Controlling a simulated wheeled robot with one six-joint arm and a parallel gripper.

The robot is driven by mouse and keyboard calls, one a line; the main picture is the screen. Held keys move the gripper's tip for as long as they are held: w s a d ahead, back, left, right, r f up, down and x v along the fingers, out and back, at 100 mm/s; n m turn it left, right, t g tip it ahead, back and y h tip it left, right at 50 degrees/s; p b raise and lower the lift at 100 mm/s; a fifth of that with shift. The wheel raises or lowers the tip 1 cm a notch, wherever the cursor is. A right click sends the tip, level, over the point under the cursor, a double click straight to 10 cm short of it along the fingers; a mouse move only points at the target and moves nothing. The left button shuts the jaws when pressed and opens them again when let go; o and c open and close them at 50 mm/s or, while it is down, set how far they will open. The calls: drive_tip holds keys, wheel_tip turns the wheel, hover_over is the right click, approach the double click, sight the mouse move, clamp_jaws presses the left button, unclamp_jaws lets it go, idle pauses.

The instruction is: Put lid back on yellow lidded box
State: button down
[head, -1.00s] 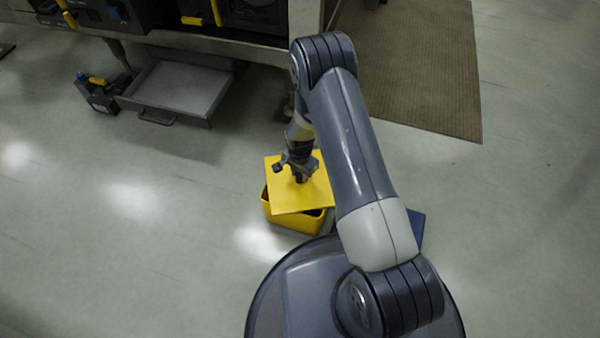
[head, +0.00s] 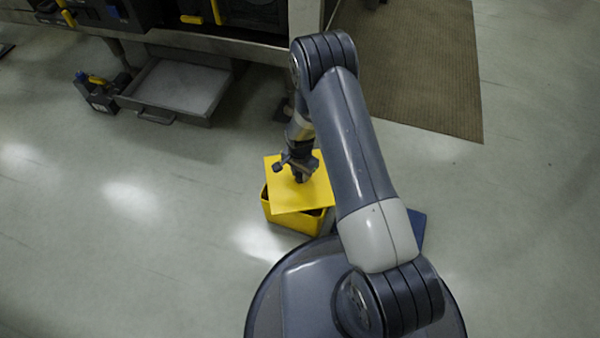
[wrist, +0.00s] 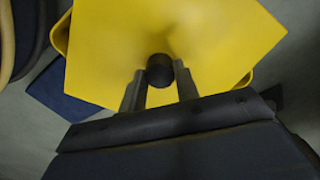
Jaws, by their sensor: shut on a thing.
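The yellow lid (head: 284,197) is a flat square plate with a dark round knob (wrist: 159,70) in its middle. It lies over the yellow box (head: 294,221), turned at an angle to the box's rim. The box's dark opening shows along the near edge, and its rim also shows past the lid's edges in the wrist view (wrist: 61,34). My gripper (wrist: 158,76) is shut on the knob, with one finger on each side. I cannot tell whether the lid touches the rim.
A blue flat thing (head: 417,228) lies on the floor right of the box, partly behind my arm. An open grey drawer (head: 178,88) and a dark device (head: 97,93) are at the upper left. A brown mat (head: 412,65) lies at the upper right. The floor left of the box is clear.

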idle(0.3)
drive_tip(key=c, duration=0.5)
unclamp_jaws()
drive_tip(key=shift+r, duration=0.1)
drive_tip(key=shift+r+p, duration=2.05)
drive_tip(key=shift+r, duration=1.35)
clamp_jaws()
